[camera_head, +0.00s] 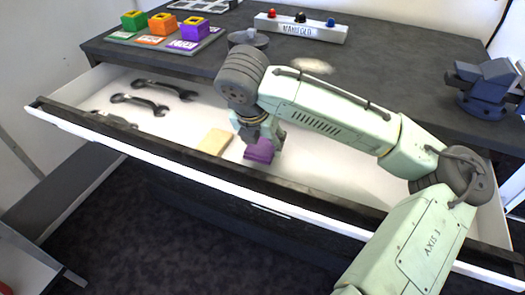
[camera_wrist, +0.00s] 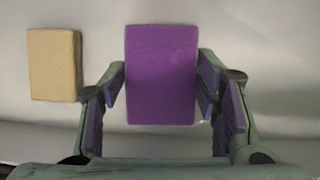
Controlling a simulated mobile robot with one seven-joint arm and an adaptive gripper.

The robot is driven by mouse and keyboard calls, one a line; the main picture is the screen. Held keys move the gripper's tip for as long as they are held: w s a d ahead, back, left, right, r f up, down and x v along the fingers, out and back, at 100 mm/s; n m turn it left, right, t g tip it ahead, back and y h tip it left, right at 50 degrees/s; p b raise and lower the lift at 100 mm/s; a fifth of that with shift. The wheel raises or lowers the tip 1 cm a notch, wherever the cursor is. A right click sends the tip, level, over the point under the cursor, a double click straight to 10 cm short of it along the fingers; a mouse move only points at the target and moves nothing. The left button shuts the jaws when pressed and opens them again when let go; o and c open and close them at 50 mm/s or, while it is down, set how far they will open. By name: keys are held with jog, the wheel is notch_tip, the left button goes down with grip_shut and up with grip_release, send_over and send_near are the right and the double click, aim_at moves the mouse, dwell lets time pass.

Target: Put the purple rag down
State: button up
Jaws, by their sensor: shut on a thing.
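The purple rag (camera_head: 259,151) is a folded block at my gripper (camera_head: 262,138), inside the open white drawer (camera_head: 330,177). In the wrist view the purple rag (camera_wrist: 161,75) sits between the two fingers of my gripper (camera_wrist: 162,92), which are shut on it. The drawer floor lies close beneath it. I cannot tell whether the rag touches the floor. My arm reaches in from the right and partly hides the drawer.
A tan block (camera_head: 215,142) lies just left of the rag, and it also shows in the wrist view (camera_wrist: 54,64). Several wrenches (camera_head: 139,104) lie in the drawer's left part. The worktop (camera_head: 390,75) holds coloured blocks (camera_head: 163,24), a manifold (camera_head: 300,27) and a vise (camera_head: 488,88).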

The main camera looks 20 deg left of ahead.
aim_at(263, 154)
notch_tip(263, 154, down, 4)
jog(key=shift+r+p, duration=0.2)
jog(key=shift+p, duration=0.25)
jog(key=shift+f, duration=0.1)
jog(key=shift+f, duration=0.15)
jog(key=shift+s+f+b, duration=0.1)
jog(key=shift+f+b, duration=0.25)
jog(key=shift+b, duration=0.05)
jog(key=shift+f, duration=0.1)
jog(key=o, duration=1)
jog(key=shift+f, duration=0.15)
